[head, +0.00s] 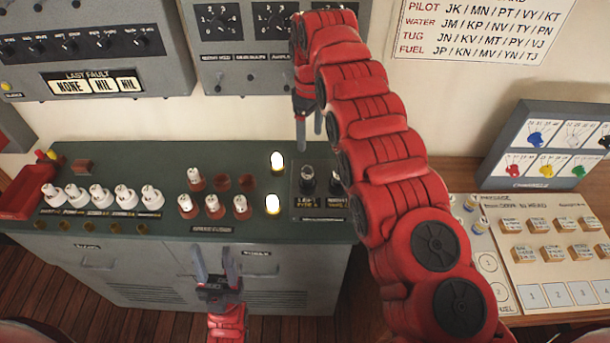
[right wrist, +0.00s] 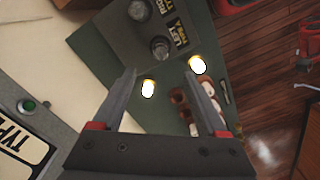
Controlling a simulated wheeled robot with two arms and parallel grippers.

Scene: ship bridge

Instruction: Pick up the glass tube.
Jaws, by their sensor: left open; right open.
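A clear glass tube (head: 307,177) stands upright in a dark socket on the right part of the green console. A second similar tube (head: 336,184) stands beside it, partly hidden by my right arm. Both tubes show in the right wrist view, the nearer one (right wrist: 160,48) just beyond the fingertips. My right gripper (head: 309,130) is open and empty, pointing down above the tubes. It also shows in the right wrist view (right wrist: 160,75), with a lit lamp (right wrist: 148,89) seen between its fingers. My left gripper (head: 213,262) is open and empty in front of the console.
Two lit lamps (head: 277,161) stand left of the tubes. White-topped plugs (head: 126,197) and several brown sockets (head: 222,182) fill the green console (head: 160,165). A red tray (head: 28,192) lies at far left.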

